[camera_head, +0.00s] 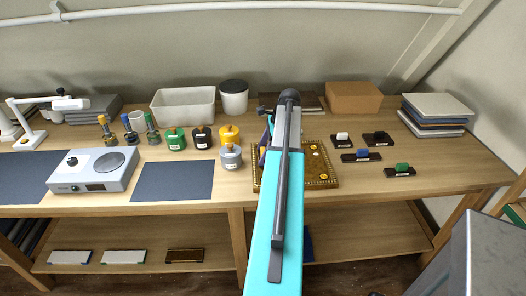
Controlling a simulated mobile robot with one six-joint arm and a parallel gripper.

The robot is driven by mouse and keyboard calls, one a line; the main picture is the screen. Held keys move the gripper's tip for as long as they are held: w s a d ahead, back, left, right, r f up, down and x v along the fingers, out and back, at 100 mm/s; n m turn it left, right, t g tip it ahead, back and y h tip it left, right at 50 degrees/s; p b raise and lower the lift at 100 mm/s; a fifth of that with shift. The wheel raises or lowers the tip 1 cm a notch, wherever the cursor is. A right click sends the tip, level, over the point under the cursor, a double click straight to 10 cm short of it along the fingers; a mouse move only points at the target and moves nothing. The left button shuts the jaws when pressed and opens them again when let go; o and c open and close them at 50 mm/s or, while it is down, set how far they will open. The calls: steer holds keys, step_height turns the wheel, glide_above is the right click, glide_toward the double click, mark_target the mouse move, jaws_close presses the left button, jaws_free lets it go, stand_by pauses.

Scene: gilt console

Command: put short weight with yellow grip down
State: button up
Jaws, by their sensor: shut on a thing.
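My gripper (266,146) is at the left edge of the gilt, bead-rimmed board (322,180), mostly hidden behind my turquoise arm. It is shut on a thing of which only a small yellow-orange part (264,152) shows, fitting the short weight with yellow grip. The rest of that weight is hidden, and I cannot tell whether it touches the board. Left of it stand a grey weight (231,159), a yellow one (229,135), a black one (202,138) and a green one (176,140), each with a label.
A scale (95,170) and dark mats (172,181) lie on the left. Small stamp-like blocks (400,171), a cardboard box (354,97) and stacked slabs (437,108) are at right.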

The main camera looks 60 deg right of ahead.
steer(key=o, duration=1.1)
steer(key=shift+o, duration=0.2)
steer(key=shift+r, duration=0.1)
steer(key=b+v, duration=0.2)
steer(key=v, duration=1)
steer(key=shift+r, duration=0.15)
